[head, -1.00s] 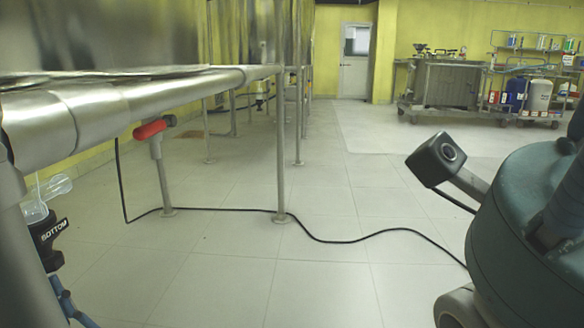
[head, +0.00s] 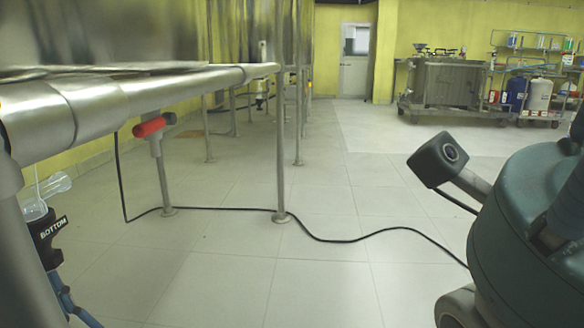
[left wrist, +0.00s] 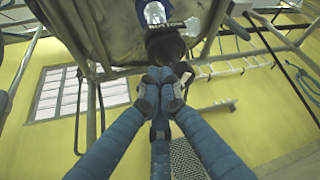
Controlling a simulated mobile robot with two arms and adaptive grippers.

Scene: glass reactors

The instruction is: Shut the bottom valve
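In the left wrist view the black valve (left wrist: 165,47) sits under the glass vessel (left wrist: 155,12). My left gripper (left wrist: 163,88) has blue fingers drawn together at the valve's lower end, and it shows in the head view (head: 64,297) just below the black body. The fingers look shut on the valve's lower part, which they mostly hide.
A steel pipe frame (head: 115,106) runs above the valve, with a leg (head: 280,150). A red-handled fitting (head: 150,127) hangs under the pipe. A black cable (head: 310,236) lies across the tiled floor.

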